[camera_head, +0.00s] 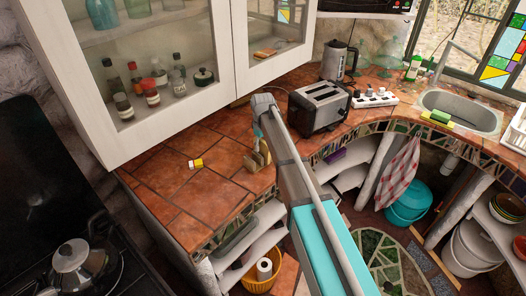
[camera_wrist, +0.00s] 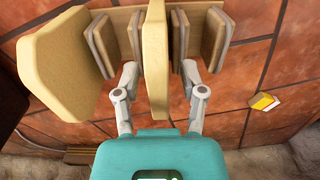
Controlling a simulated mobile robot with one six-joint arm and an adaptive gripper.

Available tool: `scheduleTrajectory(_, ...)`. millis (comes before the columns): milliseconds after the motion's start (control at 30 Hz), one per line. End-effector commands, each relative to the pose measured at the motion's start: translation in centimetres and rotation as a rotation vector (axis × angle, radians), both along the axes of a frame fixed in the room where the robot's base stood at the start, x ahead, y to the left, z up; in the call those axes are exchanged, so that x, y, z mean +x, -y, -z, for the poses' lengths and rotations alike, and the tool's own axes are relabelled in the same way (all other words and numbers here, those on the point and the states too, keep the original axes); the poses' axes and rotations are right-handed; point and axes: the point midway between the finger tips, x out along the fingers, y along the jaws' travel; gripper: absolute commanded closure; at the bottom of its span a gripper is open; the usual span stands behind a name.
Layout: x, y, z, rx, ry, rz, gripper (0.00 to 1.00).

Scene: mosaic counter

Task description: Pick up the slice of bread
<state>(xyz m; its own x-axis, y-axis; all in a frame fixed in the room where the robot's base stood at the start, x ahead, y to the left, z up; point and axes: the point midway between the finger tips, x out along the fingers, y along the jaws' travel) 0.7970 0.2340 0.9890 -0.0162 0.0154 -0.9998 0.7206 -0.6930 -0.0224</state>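A wooden rack (camera_wrist: 128,22) with upright dividers stands on the tiled counter. One slice of bread (camera_wrist: 155,60) stands upright in it, seen nearly edge-on in the wrist view. A second slice of bread (camera_wrist: 62,55) leans at the left of the rack. My gripper (camera_wrist: 159,72) is open, with one finger on each side of the middle slice and a visible gap to it. In the head view my arm reaches down to the rack (camera_head: 256,160) and partly hides it, and my fingers are hard to make out.
A small yellow and white block (camera_wrist: 263,101) lies right of the rack. In the head view a toaster (camera_head: 318,106) stands close right of my arm, with a kettle (camera_head: 338,60) behind. A white wall cabinet (camera_head: 150,75) hangs over the counter. The tiles (camera_head: 200,195) in front are clear.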

Motion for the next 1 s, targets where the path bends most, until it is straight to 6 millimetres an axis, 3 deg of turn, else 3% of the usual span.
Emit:
scheduleTrajectory(33, 0.0, 0.0, 0.0, 0.0, 0.0, 0.0, 0.65)
scheduleTrajectory(200, 0.0, 0.0, 0.0, 0.0, 0.0, 0.0, 0.96)
scheduleTrajectory(667, 0.0, 0.0, -0.2, 0.0, 0.0, 0.001, 0.97)
scheduleTrajectory(1000, 0.0, 0.1, -1.9, 0.0, 0.0, 0.001, 0.97)
